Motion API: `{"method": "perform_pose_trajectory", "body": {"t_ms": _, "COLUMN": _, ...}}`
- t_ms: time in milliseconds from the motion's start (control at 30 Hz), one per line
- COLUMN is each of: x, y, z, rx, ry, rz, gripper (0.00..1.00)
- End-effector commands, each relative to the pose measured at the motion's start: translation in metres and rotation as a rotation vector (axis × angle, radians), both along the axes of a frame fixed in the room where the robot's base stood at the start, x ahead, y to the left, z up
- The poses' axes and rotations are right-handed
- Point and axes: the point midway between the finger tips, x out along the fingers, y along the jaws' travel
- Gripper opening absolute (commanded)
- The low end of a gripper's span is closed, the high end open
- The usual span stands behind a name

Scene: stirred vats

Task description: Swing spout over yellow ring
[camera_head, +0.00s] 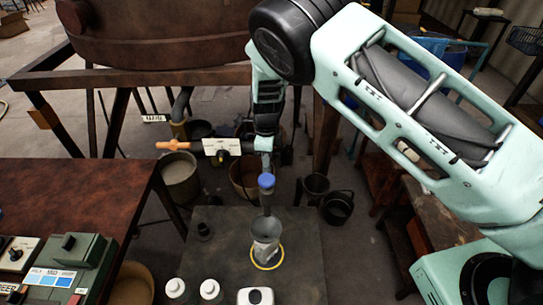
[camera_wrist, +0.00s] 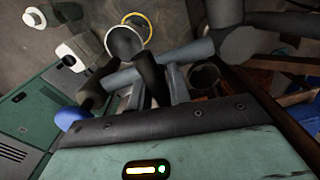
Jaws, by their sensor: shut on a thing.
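The spout is a grey pipe (camera_wrist: 140,72) that crosses between my gripper's dark fingers (camera_wrist: 124,88) in the wrist view. My gripper is shut on it. A blue knob (camera_head: 266,181) shows at the lower end of the gripped part in the head view; it also shows in the wrist view (camera_wrist: 70,119). The yellow ring (camera_head: 256,265) lies on the dark table, with a grey cup (camera_head: 266,229) standing in it. The spout's low end appears just above the cup in the head view; I cannot tell whether it is centred over the ring.
A valve with an orange handle (camera_head: 172,146) and white plate (camera_head: 221,147) sits left of my gripper. White bottles (camera_head: 210,290) stand on the dark table (camera_head: 310,250) front left of the cup. A green control box (camera_head: 65,268) is at left. Several buckets are on the floor behind.

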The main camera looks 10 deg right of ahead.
Motion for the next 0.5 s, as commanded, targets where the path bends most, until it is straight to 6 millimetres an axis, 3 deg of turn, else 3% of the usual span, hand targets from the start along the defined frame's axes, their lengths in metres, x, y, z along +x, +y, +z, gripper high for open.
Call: {"method": "perform_pose_trajectory", "body": {"t_ms": 500, "x": 0.0035, "y": 0.0031, "z": 0.0019, "rx": -0.001, "ry": -0.005, "rz": -0.073, "gripper": 0.0}}
